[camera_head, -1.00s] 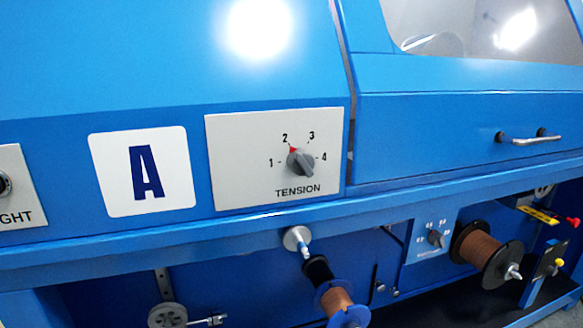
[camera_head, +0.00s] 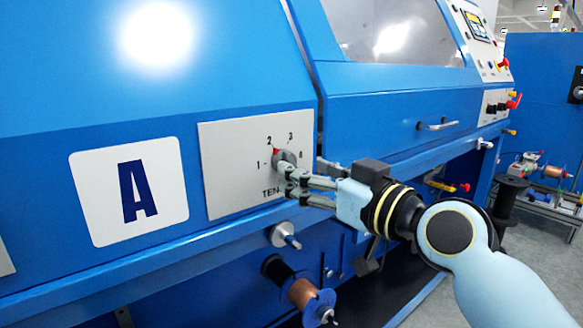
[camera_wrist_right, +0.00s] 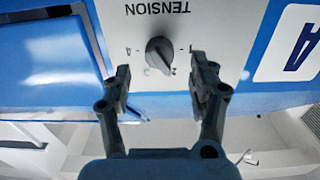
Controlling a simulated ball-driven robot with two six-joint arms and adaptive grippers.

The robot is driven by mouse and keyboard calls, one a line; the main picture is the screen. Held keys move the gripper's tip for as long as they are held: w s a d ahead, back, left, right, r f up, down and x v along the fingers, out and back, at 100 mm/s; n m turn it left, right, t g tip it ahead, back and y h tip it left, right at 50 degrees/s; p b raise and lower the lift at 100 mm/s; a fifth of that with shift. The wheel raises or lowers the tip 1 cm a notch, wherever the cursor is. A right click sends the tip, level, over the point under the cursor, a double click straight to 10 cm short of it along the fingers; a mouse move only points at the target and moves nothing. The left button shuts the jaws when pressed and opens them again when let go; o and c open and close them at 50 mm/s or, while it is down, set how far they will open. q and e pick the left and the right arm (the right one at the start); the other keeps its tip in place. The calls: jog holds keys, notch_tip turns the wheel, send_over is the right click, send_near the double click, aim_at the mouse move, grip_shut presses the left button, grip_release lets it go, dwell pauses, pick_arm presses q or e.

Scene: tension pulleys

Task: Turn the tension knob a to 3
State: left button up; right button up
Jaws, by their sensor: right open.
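The tension knob (camera_head: 286,158) is a grey dial on a light plate (camera_head: 228,160) marked 1 to 4 beside the letter A sign. Its red tip points at 2. In the right wrist view the knob (camera_wrist_right: 161,52) appears upside down, between and just ahead of the two fingers. My right gripper (camera_head: 285,181) is open and empty at the plate, its fingertips close to the knob and overlapping its lower right edge. The right wrist view shows the open fingers (camera_wrist_right: 161,80) on either side of the knob, with gaps. My left gripper is out of view.
The A sign (camera_head: 130,190) is left of the plate. A round metal knob (camera_head: 284,235) and a copper wire spool (camera_head: 301,293) stick out below. A drawer handle (camera_head: 437,125) is to the right.

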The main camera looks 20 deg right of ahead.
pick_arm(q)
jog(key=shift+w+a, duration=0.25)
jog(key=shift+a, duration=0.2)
pick_arm(e)
jog(key=x, duration=0.4)
jog(key=shift+w, duration=0.25)
jog(key=shift+f, duration=0.1)
jog(key=c, duration=1.2)
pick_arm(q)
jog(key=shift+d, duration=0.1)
pick_arm(e)
jog(key=shift+o, duration=0.2)
